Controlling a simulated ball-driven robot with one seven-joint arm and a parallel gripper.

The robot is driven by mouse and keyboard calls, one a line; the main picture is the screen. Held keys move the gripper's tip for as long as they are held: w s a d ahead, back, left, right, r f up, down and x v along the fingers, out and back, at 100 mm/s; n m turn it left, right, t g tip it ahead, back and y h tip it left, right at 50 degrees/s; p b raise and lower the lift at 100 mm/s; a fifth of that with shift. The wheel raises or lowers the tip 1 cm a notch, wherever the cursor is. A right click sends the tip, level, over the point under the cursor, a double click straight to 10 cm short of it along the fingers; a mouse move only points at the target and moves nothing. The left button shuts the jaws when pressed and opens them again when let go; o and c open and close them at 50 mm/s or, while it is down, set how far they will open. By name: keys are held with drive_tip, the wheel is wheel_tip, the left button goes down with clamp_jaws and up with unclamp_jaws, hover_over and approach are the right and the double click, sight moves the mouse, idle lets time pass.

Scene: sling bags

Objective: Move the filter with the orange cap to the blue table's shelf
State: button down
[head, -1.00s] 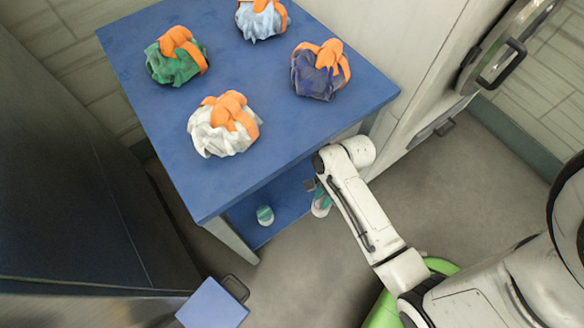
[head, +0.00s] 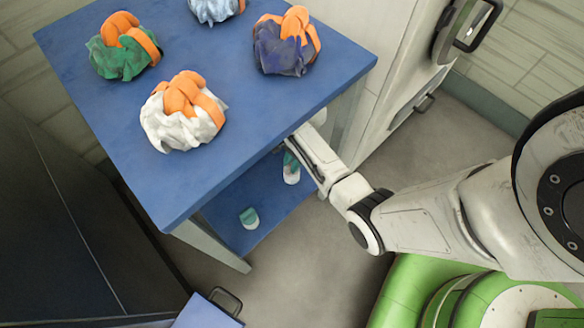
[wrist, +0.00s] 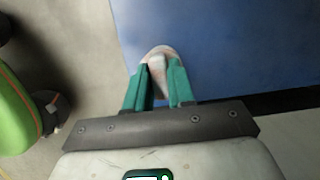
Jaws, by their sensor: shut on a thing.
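My gripper (wrist: 158,88), with its green fingers, is shut on a small pale filter (wrist: 158,60) with a faint pinkish rim. No clear orange cap shows; the fingers hide part of it. In the head view the gripper (head: 290,158) is at the right end of the blue table's lower shelf (head: 235,195), with the filter's white end (head: 291,175) showing below the fingers. In the wrist view the filter is over the blue shelf surface (wrist: 230,45), near its edge. I cannot tell whether it touches the shelf.
A white filter with a teal cap (head: 249,217) is on the shelf's front left part. The blue tabletop (head: 235,125) overhangs the shelf and bears several sling bags with orange straps, one white (head: 165,130). A dark cabinet (head: 60,220) stands at the left.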

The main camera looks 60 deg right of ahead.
drive_tip(key=shift+f+b, duration=0.4)
drive_tip(key=shift+f, duration=1.05)
drive_tip(key=shift+f, duration=0.1)
drive_tip(key=c, duration=1)
unclamp_jaws()
drive_tip(key=shift+o, duration=0.2)
drive_tip(key=p+v, duration=0.4)
drive_tip(key=v, duration=0.8)
drive_tip(key=shift+p, duration=0.35)
